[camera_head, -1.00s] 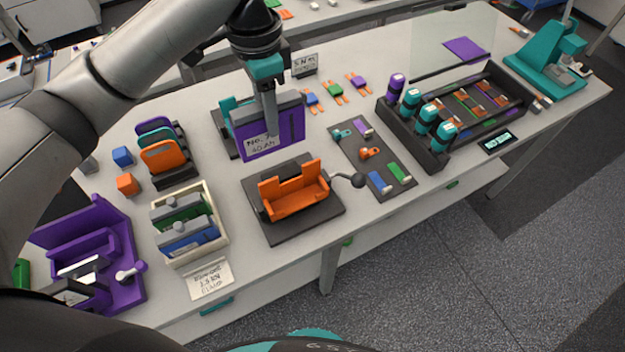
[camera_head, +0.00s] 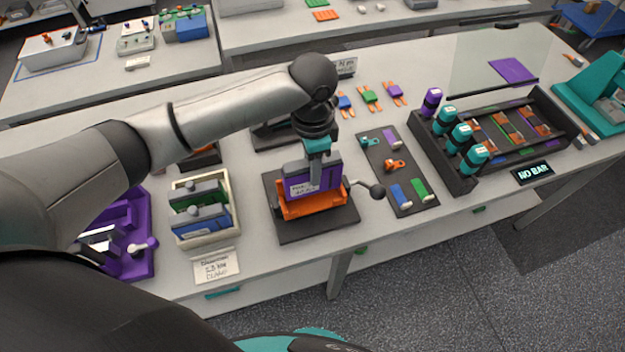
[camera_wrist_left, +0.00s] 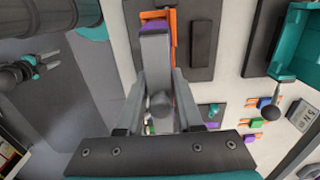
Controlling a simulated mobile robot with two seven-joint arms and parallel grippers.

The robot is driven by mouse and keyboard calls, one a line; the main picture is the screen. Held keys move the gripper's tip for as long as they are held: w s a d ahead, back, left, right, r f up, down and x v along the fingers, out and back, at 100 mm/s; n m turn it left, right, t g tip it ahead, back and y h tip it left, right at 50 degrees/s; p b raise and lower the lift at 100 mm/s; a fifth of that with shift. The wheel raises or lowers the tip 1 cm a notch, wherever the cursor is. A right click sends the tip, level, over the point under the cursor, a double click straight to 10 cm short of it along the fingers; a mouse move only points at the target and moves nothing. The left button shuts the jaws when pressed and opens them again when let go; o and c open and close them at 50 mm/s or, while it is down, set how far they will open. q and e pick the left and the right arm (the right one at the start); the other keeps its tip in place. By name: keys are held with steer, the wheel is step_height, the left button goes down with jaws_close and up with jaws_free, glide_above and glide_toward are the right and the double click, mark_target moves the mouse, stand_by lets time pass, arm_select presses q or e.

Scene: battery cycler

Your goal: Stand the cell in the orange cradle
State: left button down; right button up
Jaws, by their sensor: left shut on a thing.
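The cell (camera_head: 325,174) is a purple block with a white label, upright in the head view. My left gripper (camera_head: 318,152) is shut on the cell's top from above. The orange cradle (camera_head: 312,210) stands on a dark base plate, and its front wall hides the cell's lower edge. The cell is at the cradle's opening; I cannot tell whether it rests on the bottom. In the left wrist view the fingers (camera_wrist_left: 157,95) reach to the cell (camera_wrist_left: 154,27), with the orange cradle (camera_wrist_left: 174,42) close beside it.
A lever with a dark knob (camera_head: 377,191) sticks out right of the cradle. A dark mat (camera_head: 396,172) with small parts lies further right, before a black rack (camera_head: 459,181). A cream tray (camera_head: 207,240) stands left. My left arm hides part of the table behind.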

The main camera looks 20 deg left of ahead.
arm_select(q)
steer(key=shift+f, duration=2.6)
steer(key=c, duration=0.6)
jaws_free()
steer(key=shift+f, duration=0.2)
steer(key=shift+o, duration=0.2)
step_height(320, 180, up, 12)
steer(key=shift+r, duration=0.2)
